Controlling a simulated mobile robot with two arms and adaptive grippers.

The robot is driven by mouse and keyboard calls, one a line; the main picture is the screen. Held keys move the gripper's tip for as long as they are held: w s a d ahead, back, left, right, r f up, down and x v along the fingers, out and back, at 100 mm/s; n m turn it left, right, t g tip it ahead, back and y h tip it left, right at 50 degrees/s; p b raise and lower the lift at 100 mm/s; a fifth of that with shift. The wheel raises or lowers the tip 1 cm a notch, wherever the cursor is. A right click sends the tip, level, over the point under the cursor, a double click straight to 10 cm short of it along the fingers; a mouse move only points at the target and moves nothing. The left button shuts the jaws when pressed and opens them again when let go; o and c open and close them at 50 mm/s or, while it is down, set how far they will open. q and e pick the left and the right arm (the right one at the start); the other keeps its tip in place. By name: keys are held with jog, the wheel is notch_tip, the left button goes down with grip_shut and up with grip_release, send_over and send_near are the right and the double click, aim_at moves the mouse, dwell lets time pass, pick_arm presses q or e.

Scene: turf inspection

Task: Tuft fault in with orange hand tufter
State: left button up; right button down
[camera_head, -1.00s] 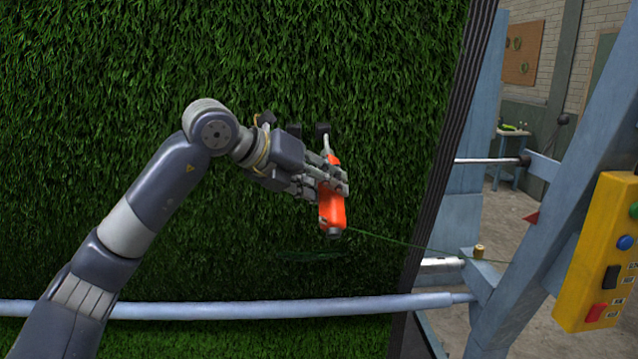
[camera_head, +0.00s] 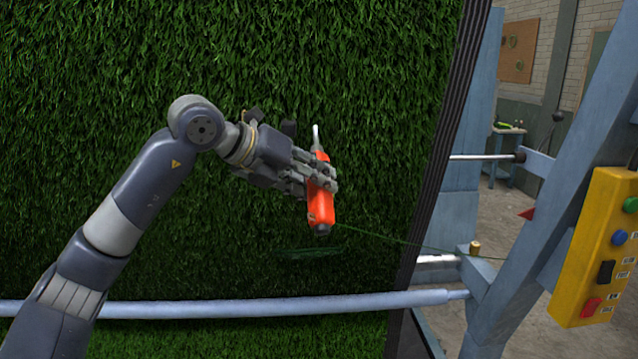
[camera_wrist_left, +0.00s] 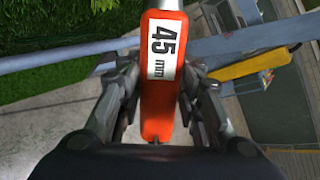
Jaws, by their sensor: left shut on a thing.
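My left gripper (camera_head: 322,176) is shut on the orange hand tufter (camera_head: 321,205), gripping it around its body in front of the green turf (camera_head: 240,60). The tufter is tilted slightly, with a pale metal end at the top and a dark tip at the bottom. A green yarn runs from its lower end to the right. In the left wrist view the tufter (camera_wrist_left: 158,110) sits between both fingers and shows a white "45 mm" label. A darker line-like patch, the likely fault (camera_head: 305,252), shows in the turf just below the tufter. My right gripper is not in view.
A pale blue horizontal bar (camera_head: 250,307) crosses in front of the lower turf. A blue frame (camera_head: 545,225) stands at the right, with a yellow control box (camera_head: 600,250) and a small brass yarn guide (camera_head: 475,247). The turf's dark edge (camera_head: 455,130) runs beside it.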

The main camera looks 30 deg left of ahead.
pick_arm(q)
jog(key=s+a+b, duration=0.2)
jog(key=s+a, duration=0.1)
jog(key=a, duration=0.3)
jog(key=shift+s+a, duration=0.2)
jog(key=shift+s, duration=0.2)
dwell(0.9)
jog(key=shift+d, duration=0.1)
jog(key=s+d+f+b, duration=0.2)
jog(key=s+d+b, duration=0.2)
jog(key=s, duration=0.2)
jog(key=shift+s, duration=0.3)
jog(key=shift+f, duration=0.15)
dwell(0.5)
